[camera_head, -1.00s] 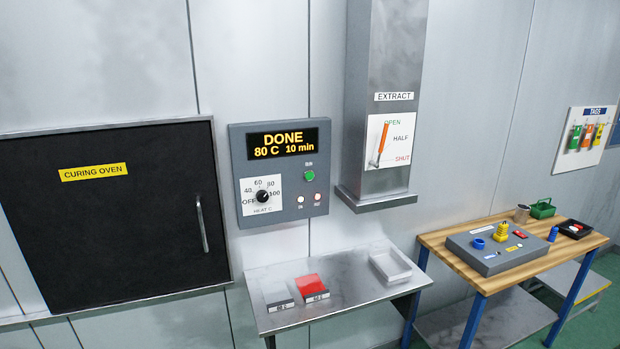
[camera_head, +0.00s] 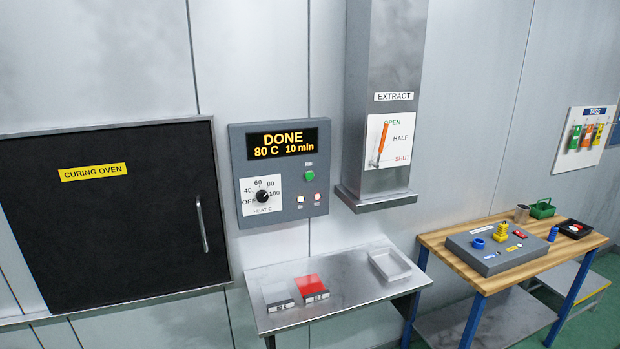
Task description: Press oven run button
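The green run button (camera_head: 309,175) is on the right side of the grey oven control panel (camera_head: 288,215). The panel's display (camera_head: 283,144) reads "DONE 80 C 10 min" in yellow. A black heat knob (camera_head: 263,197) sits at the lower left of the panel, on a dial marked from OFF to 100. Two small round lamps or buttons (camera_head: 317,197) are below the run button; their labels are too small to read. The black curing oven door (camera_head: 110,230) at the left is closed, with a vertical handle (camera_head: 202,224). Neither gripper is in view.
A metal table (camera_head: 345,300) below the panel holds a pale block, a red block (camera_head: 310,286) and a shallow tray (camera_head: 390,264). A metal extract duct (camera_head: 385,60) with a lever stands right of the panel. A wooden bench (camera_head: 440,242) is at the right.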

